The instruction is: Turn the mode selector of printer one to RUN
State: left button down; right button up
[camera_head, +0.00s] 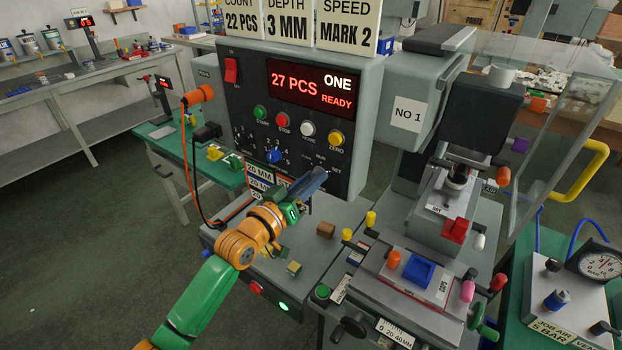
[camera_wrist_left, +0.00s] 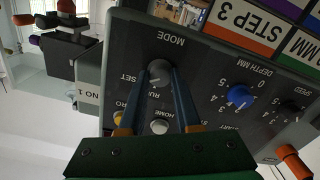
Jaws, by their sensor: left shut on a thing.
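Printer one's grey control panel (camera_head: 262,110) faces me, its display (camera_head: 309,88) reading "27 PCS ONE READY". The mode selector (camera_wrist_left: 159,73) is a small grey round knob between the MODE, SET and RUN labels, seen upside down in the left wrist view. My left gripper (camera_head: 320,175) reaches the panel's lower right and is shut on this knob; its two blue-grey fingers (camera_wrist_left: 164,82) lie on either side of it. I cannot tell which way the knob points. The fingers hide it in the head view. My right gripper is not in view.
Small blocks (camera_head: 326,230) lie on the ledge below. The printing head (camera_head: 455,190) and clear guard stand right.

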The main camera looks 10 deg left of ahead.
pick_arm(q)
jog(key=n+p, duration=0.3)
jog(key=n, duration=0.8)
dwell(0.6)
jog(key=c, duration=0.6)
grip_release()
jog(key=shift+a, duration=0.1)
jog(key=v, duration=0.7)
